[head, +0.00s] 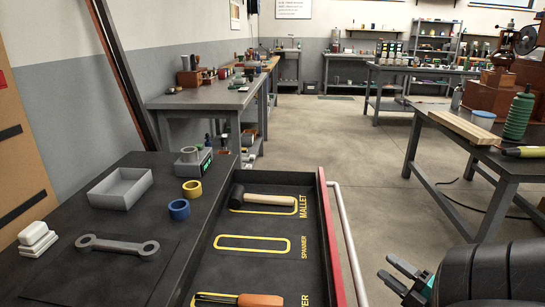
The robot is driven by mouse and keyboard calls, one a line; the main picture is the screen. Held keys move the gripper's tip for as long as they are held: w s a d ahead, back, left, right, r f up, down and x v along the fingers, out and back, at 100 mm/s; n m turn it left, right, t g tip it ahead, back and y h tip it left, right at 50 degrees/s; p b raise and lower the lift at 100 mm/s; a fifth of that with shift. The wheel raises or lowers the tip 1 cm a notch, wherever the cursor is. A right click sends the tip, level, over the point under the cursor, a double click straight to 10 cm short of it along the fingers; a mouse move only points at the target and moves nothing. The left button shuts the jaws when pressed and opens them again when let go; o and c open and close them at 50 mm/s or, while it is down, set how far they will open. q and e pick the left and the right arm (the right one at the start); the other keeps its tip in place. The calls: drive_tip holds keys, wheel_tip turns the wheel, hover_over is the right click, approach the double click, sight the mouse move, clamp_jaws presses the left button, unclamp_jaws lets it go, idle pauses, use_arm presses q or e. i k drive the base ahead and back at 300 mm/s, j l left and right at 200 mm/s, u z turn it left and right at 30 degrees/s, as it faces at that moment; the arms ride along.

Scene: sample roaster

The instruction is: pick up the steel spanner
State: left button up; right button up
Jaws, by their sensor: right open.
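The steel spanner (117,246) lies flat on a dark mat on the bench at the left of the head view. It is grey with a ring at each end. My right gripper (396,278) is at the lower right, open and empty, far to the right of the spanner and beyond the drawer's red edge. My left gripper is not in view. The open drawer (270,273) has a yellow outline marked SPANNER, and that outline is empty.
A mallet (270,201) and an orange-handled tool (250,300) lie in the drawer. A grey tray (121,188), blue tape (179,209), yellow tape (192,189) and white blocks (37,239) surround the spanner loosely. A pale rail (348,240) runs along the drawer front.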

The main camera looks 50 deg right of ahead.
sight(94, 243)
drive_tip(key=k+j, duration=0.1)
drive_tip(key=k, duration=0.4)
drive_tip(key=k+j, duration=0.1)
drive_tip(key=k, duration=0.4)
